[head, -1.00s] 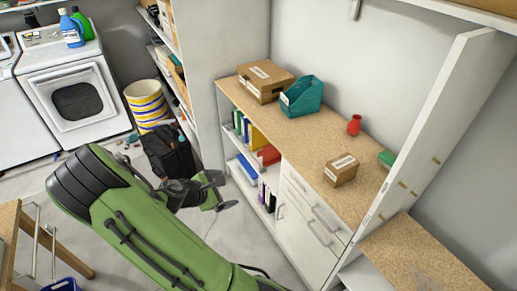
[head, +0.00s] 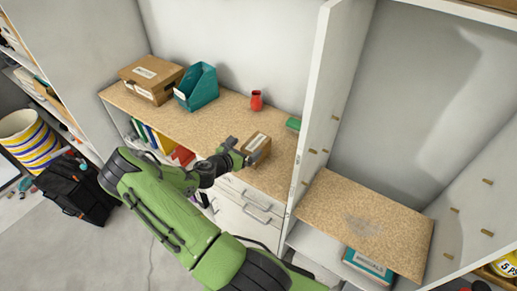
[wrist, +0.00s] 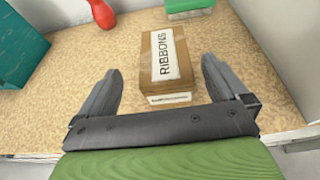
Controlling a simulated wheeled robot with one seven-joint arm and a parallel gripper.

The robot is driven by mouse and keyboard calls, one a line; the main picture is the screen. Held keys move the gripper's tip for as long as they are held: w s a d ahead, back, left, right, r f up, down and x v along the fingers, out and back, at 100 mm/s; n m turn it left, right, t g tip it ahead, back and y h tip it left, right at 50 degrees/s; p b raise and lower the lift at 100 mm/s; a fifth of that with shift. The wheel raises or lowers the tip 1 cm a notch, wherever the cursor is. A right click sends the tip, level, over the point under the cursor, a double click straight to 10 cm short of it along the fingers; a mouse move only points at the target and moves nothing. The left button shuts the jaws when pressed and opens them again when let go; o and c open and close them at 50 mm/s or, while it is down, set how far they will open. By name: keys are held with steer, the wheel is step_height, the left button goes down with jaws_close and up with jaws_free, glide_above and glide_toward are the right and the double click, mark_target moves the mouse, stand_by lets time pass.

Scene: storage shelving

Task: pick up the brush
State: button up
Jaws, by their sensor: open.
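My gripper (wrist: 157,80) is open and empty. In the wrist view its two fingers lie either side of a brown cardboard box labelled RIBBONS (wrist: 167,62); I cannot tell whether they touch it. In the head view my gripper (head: 240,152) is over the wooden counter, by the same box (head: 257,146). A green block with a pale underside (wrist: 188,7), which looks like the brush, lies on the counter beyond the box. In the head view this green block (head: 293,124) is partly hidden by the white upright panel.
A red vase (head: 257,100) stands on the counter (head: 220,122), left of the green block. A teal file holder (head: 197,88) and a larger cardboard box (head: 150,78) are farther left. A tall white panel (head: 318,110) closes the counter's right end.

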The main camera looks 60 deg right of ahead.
mark_target(255, 144)
steer(key=p+x, duration=0.1)
steer(key=x, duration=0.6)
steer(key=shift+s+d+f, duration=0.1)
steer(key=shift+s+d, duration=0.05)
steer(key=shift+s, duration=0.1)
steer(key=shift+c, duration=1)
steer(key=c, duration=0.9)
step_height(255, 144, up, 10)
steer(key=shift+r, duration=0.1)
